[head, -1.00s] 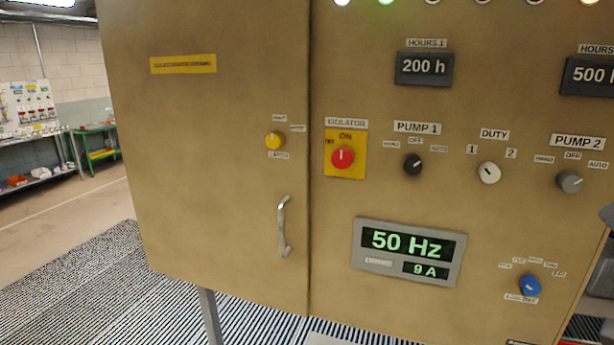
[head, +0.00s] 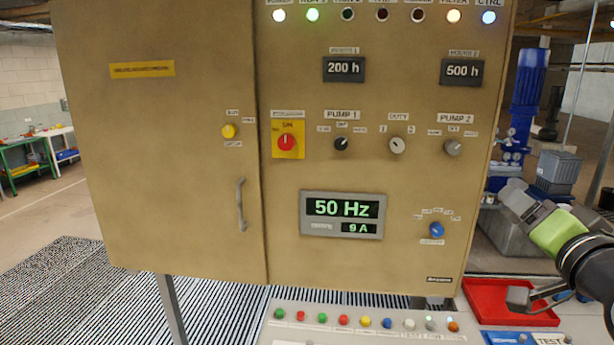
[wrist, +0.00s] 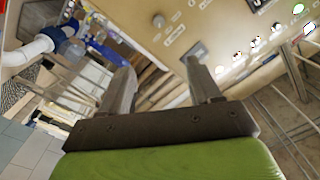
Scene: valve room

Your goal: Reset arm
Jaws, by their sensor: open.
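My gripper shows at the right edge in the head view, to the right of the control cabinet (head: 285,260), with its green body and dark wrist. In the wrist view my gripper (wrist: 165,82) has its two grey fingers apart, with nothing between them. It touches nothing that I can see. The cabinet has a closed door with a handle (head: 241,205), a red isolator knob (head: 286,142) on a yellow plate, a pump 1 selector (head: 341,143), a duty selector (head: 397,145), a pump 2 selector (head: 453,147) and a blue knob (head: 436,230). The display (head: 342,215) reads 50 Hz and 9 A.
A console (head: 380,335) with coloured buttons stands below the cabinet. A red tray (head: 490,302) lies at the lower right. A blue pump (head: 528,85) stands behind at the right. Open floor (head: 75,205) lies at the left, with a green bench (head: 28,160) beyond.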

